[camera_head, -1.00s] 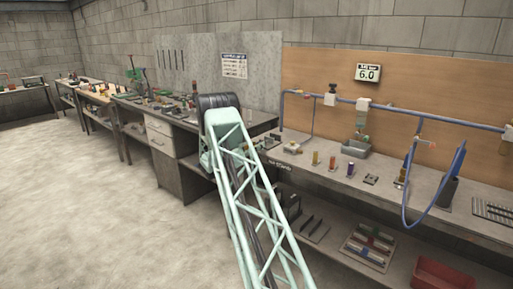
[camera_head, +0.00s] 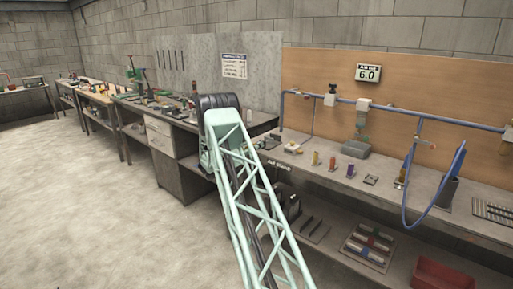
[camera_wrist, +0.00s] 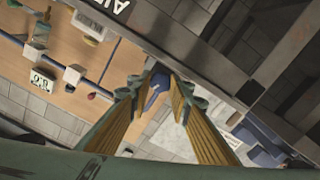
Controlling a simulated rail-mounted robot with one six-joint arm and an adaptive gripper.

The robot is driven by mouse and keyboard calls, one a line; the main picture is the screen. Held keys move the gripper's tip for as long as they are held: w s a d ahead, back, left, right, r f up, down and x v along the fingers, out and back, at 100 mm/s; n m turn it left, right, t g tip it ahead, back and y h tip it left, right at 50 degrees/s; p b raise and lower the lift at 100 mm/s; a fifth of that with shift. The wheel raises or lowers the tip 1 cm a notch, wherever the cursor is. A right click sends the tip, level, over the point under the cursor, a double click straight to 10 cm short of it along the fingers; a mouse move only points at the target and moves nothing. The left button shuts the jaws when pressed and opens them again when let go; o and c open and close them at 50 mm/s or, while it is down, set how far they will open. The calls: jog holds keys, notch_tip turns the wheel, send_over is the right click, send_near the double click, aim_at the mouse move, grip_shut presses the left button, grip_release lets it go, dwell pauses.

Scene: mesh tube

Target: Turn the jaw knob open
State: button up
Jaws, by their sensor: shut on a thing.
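My gripper (camera_wrist: 154,86) shows in the camera_wrist view, with a yellow-padded finger on each side. Its fingertips are close together around a small dark blue piece (camera_wrist: 151,95). I cannot tell from its shape whether this piece is the jaw knob. The rest of what it belongs to is hidden or out of sight. In the camera_head view my pale green lattice arm hides the gripper, and no jaw knob can be made out there.
A grey workbench (camera_head: 335,180) runs along the right, with several small coloured items on top. A blue pipe (camera_head: 395,112) runs above it, with a hanging blue hose (camera_head: 405,210). A red bin (camera_head: 445,275) stands on the lower shelf. The floor (camera_head: 80,210) at left is clear.

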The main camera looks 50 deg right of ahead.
jog(key=shift+n, duration=0.6)
jog(key=o, duration=0.8)
jog(key=shift+o, duration=0.2)
jog(key=shift+m, duration=0.6)
jog(key=shift+m, duration=0.9)
jog(key=w+a+p, duration=0.1)
jog(key=a+p, duration=0.1)
jog(key=a, duration=1.2)
jog(key=s+a+r+g+y, duration=0.1)
jog(key=s+a+r, duration=0.3)
jog(key=a+r, duration=0.2)
jog(key=s+a+r+n+g+y, duration=0.1)
jog(key=s+a+r, duration=0.3)
jog(key=r, duration=0.6)
jog(key=shift+s+a+r+n+y, duration=0.25)
jog(key=shift+a+y, duration=0.55)
jog(key=shift+a, duration=0.55)
